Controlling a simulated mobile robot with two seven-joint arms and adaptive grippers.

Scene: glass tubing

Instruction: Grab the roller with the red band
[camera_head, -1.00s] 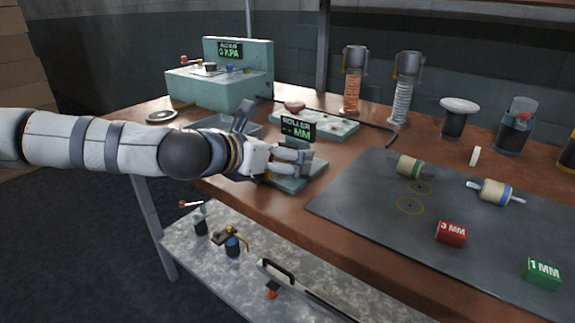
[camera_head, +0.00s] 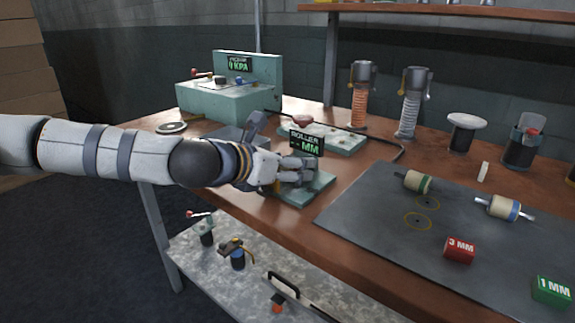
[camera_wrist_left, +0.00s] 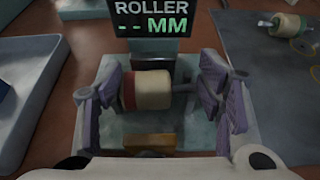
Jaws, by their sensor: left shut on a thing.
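My left gripper (camera_head: 297,172) is low over the small teal roller gauge (camera_head: 312,190), whose display (camera_head: 306,142) reads "ROLLER -- MM". In the left wrist view a cream roller with a red band (camera_wrist_left: 152,90) at its left end lies crosswise between the fingers, its metal axle showing on the right. The gripper is shut on this roller, just above or on the gauge plate; I cannot tell which. In the head view the fingers hide the roller. My right gripper is not in view.
A dark mat (camera_head: 370,219) holds a green-banded roller (camera_head: 413,181), a blue-banded roller (camera_head: 500,208), a red "3 MM" block (camera_head: 459,250) and a green "1 MM" block (camera_head: 552,291). A grey tray (camera_wrist_left: 28,85) sits close left of the gripper. Two coil stands (camera_head: 361,98) are behind.

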